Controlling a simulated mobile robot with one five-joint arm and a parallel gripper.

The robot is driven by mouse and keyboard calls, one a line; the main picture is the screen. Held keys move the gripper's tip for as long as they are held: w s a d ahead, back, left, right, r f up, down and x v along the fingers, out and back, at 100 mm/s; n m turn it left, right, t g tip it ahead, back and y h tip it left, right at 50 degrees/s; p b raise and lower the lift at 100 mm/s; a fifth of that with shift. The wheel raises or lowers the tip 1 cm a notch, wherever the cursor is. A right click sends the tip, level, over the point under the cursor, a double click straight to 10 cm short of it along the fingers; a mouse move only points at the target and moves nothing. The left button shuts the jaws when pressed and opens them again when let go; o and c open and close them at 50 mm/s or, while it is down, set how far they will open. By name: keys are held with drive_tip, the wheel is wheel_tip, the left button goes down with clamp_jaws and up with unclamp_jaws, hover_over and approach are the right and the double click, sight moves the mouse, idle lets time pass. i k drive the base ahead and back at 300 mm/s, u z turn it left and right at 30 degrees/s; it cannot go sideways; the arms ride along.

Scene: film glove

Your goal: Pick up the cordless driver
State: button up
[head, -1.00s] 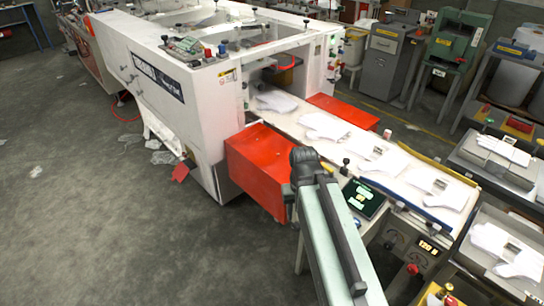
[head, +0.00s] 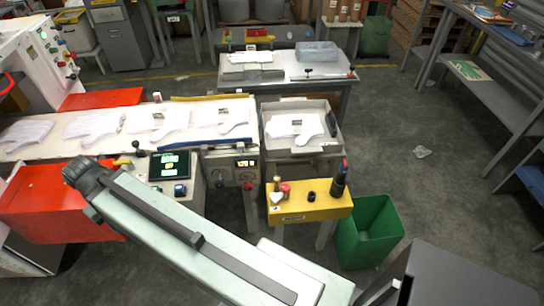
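A dark upright tool with a blue and red part, which looks like the cordless driver (head: 339,181), stands at the right end of a small yellow-topped table (head: 310,209) right of the picture's middle. It is small in view, so its details are hard to tell. My arm stretches from the lower right to a black joint at the left, away from the driver. My gripper does not show beyond that joint.
Several small items, including a black one (head: 311,196), share the yellow table. A green bin (head: 368,232) stands to its right. A grey tray with white gloves (head: 325,148) is behind it. A conveyor (head: 30,152) lies left. Open floor (head: 430,180) is at right.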

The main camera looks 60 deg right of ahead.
sight(342, 172)
drive_tip(key=z, duration=3.25)
drive_tip(key=k, duration=1.8)
drive_tip(key=u, duration=1.55)
drive_tip(key=i, duration=1.05)
drive_tip(key=z, duration=0.1)
